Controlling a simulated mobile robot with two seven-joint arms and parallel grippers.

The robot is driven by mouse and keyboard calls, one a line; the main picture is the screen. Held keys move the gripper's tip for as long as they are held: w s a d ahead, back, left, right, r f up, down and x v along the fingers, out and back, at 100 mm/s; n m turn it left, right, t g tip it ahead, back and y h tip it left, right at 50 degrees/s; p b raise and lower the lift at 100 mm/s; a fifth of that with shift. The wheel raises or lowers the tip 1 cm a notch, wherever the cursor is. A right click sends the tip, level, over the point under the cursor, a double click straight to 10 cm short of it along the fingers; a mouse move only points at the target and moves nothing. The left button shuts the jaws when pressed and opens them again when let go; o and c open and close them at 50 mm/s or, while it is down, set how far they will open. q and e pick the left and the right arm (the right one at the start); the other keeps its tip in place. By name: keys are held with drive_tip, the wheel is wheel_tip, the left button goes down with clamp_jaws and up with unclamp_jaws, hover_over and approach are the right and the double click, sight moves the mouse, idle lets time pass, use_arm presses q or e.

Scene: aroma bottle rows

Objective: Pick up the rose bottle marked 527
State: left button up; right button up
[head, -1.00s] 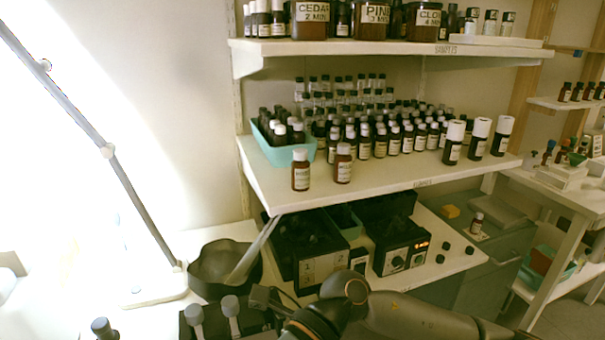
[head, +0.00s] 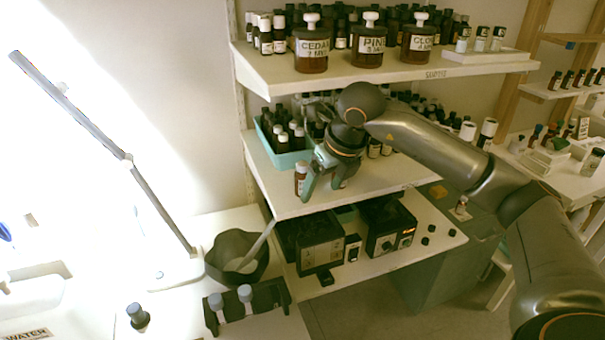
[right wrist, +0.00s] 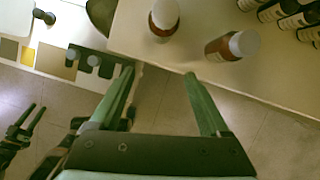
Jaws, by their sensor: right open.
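Two brown bottles with white caps stand apart near the front edge of the middle shelf. The left bottle (head: 300,179) shows in the head view beside my right gripper (head: 325,193); the other is mostly hidden behind that gripper. In the right wrist view, the left bottle (right wrist: 163,20) and right bottle (right wrist: 231,45) are both beyond the fingertips. My right gripper (right wrist: 159,74) is open and empty, touching neither bottle. I cannot read a rose label or 527 on either. A dark pronged part (right wrist: 24,122) at the wrist view's lower left may be my left gripper.
Crowded bottles and a teal bin (head: 290,158) stand behind on the middle shelf (head: 385,180). The upper shelf (head: 400,72) with large jars (head: 311,48) hangs above my right arm. Dark devices (head: 322,240) sit below. The shelf's front strip is fairly clear.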

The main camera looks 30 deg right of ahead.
sight(305, 174)
drive_tip(key=shift+w+r+p, duration=0.1)
drive_tip(key=shift+w+p, duration=0.35)
drive_tip(key=shift+w, duration=1.3)
drive_tip(key=shift+w+p, duration=0.45)
drive_tip(key=shift+w, duration=0.65)
drive_tip(key=shift+p+x, duration=0.4)
drive_tip(key=shift+x, duration=0.75)
drive_tip(key=shift+w+f, duration=0.25)
drive_tip(key=shift+f, duration=0.2)
clamp_jaws()
